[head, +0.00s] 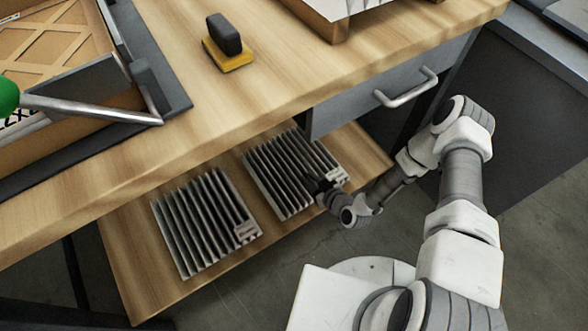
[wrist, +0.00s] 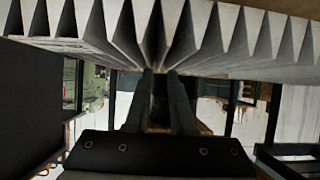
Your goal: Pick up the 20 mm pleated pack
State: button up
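Two grey pleated packs lie on the lower wooden shelf in the head view, a left one (head: 200,222) and a right one (head: 280,172). Each has a small label at its right end, too small to read, so I cannot tell which is 20 mm. My gripper (head: 318,186) is at the right front part of the right pack. In the wrist view the pleats (wrist: 230,35) span the top, and my gripper's two fingers (wrist: 160,74) reach their lower edge with a gap between them. Whether the tips touch a pleat is unclear.
The wooden worktop (head: 290,75) overhangs the shelf (head: 130,265). A grey drawer with a bar handle (head: 406,88) is above and right of the right pack. On the worktop are a black-and-yellow block (head: 228,45) and a dark-framed tray (head: 165,60). Bare shelf lies between the packs.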

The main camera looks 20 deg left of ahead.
aim_at(298, 170)
jog(key=b+x, duration=0.3)
jog(key=x, duration=0.5)
jog(key=shift+a, duration=0.15)
jog(key=shift+r, duration=0.1)
grip_shut()
